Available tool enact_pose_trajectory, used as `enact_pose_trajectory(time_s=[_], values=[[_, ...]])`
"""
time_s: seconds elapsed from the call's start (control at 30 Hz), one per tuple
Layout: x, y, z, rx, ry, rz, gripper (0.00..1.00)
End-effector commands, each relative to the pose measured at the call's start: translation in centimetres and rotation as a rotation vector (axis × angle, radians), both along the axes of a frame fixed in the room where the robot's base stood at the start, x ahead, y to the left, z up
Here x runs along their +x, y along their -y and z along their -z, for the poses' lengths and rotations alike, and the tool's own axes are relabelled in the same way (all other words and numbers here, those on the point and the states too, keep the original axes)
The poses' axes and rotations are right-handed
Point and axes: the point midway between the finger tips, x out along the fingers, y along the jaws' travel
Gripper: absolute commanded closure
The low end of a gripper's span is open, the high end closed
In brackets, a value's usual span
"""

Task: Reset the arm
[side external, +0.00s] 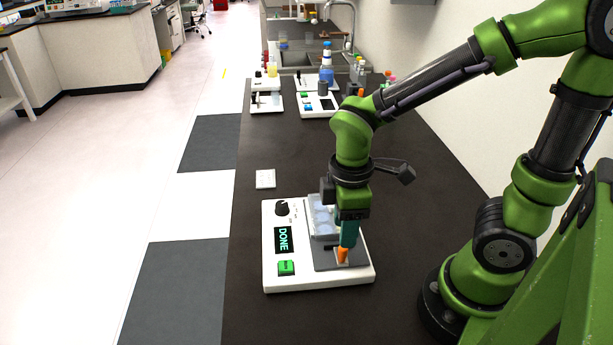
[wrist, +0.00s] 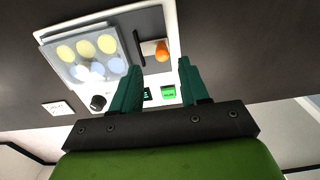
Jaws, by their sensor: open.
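The white cell processor (side external: 318,287) sits on the dark bench and shows DONE on its screen (side external: 281,239). It has a green button (side external: 286,268), a black knob (side external: 282,208) and an orange-topped piece (side external: 343,256) beside a slot. A clear multiwell plate (side external: 322,216) lies on it; its wells look yellow and blue in the wrist view (wrist: 88,52). My gripper (side external: 349,240) points down close above the orange piece. In the wrist view my gripper (wrist: 160,66) is open, and the orange piece (wrist: 161,50) shows between its fingers, with nothing visibly held.
A small white card (side external: 265,179) lies behind the processor. White devices (side external: 267,103) and a blue bottle (side external: 327,68) stand farther back near the sink. The bench between is mostly clear. A wall runs along the right, and the bench edge is at left.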

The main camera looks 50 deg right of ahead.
Motion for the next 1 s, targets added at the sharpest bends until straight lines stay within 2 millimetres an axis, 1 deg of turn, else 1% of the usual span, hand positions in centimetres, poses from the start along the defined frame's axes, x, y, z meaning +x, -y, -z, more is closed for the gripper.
enact_pose_trajectory(time_s=[0.07, 0.17, 0.27, 0.37, 0.4, 0.5, 0.63, 0.7, 0.8, 0.9, 1.0], values=[[0.0, 0.0, 0.0, 0.000, 0.000, 0.013, 0.55], [0.0, -0.1, 0.1, 0.006, 0.002, 0.083, 0.55], [0.1, -0.2, -0.5, 0.039, 0.032, 0.241, 0.55], [0.5, 0.1, -2.6, 0.120, 0.115, 0.488, 0.55], [0.6, 0.3, -3.6, 0.158, 0.150, 0.585, 0.55], [0.8, 1.1, -6.2, 0.268, 0.238, 0.806, 0.55], [0.6, 2.2, -9.5, 0.412, 0.342, 1.016, 0.55], [0.4, 2.6, -10.8, 0.467, 0.387, 1.071, 0.55], [0.1, 3.2, -12.0, 0.505, 0.432, 1.094, 0.55], [0.0, 3.4, -12.5, 0.516, 0.454, 1.099, 0.55], [0.0, 3.4, -12.5, 0.516, 0.454, 1.099, 0.55]])
